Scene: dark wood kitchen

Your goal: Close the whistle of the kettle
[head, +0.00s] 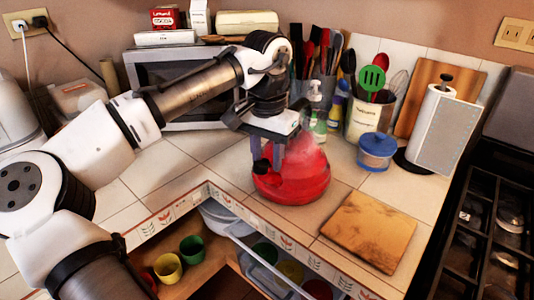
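A red kettle (312,180) stands on the tiled counter near its inner corner. My gripper (270,165) points down at the kettle's left side and overlaps it in the picture. The fingers hide part of the kettle's left side and top. I cannot make out the whistle or its position. I cannot tell whether the fingers touch the kettle or how far apart they are. A faint whitish haze shows over the kettle's upper right.
A wooden board (370,232) lies at the counter's front right. A blue-lidded jar (376,152), a utensil holder (365,118) and a bottle (315,112) stand behind the kettle. A microwave (190,110) is behind my arm. A stove (490,230) is at right. An open drawer (262,268) lies below the counter.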

